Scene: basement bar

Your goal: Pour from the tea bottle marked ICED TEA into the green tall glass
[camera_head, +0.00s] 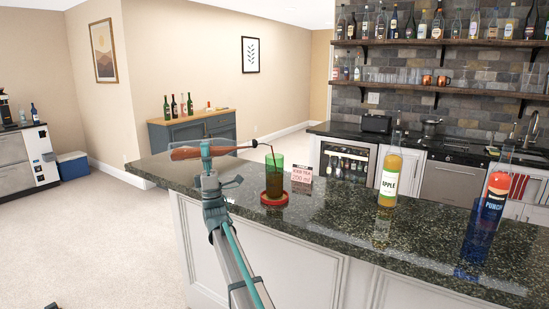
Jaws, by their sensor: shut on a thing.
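My gripper (207,152) is shut on a reddish-brown bottle (185,153), held almost level above the left part of the bar counter. Its mouth end points right, with a thin dark spout (246,146) reaching toward the green tall glass (274,161). A thin dark line bends from near the spout down to the glass; I cannot tell whether it is liquid or a straw. The glass stands upright on a red coaster (274,201) and looks darker in its lower part. No ICED TEA label is readable on the bottle. The gripper hides part of the bottle.
A small sign (302,174) reading ICED TEA and 200 ml stands right of the glass. An APPLE bottle (390,176) and a PUNCH bottle (490,208) stand farther right on the dark stone counter (345,232). The counter between sign and APPLE bottle is clear.

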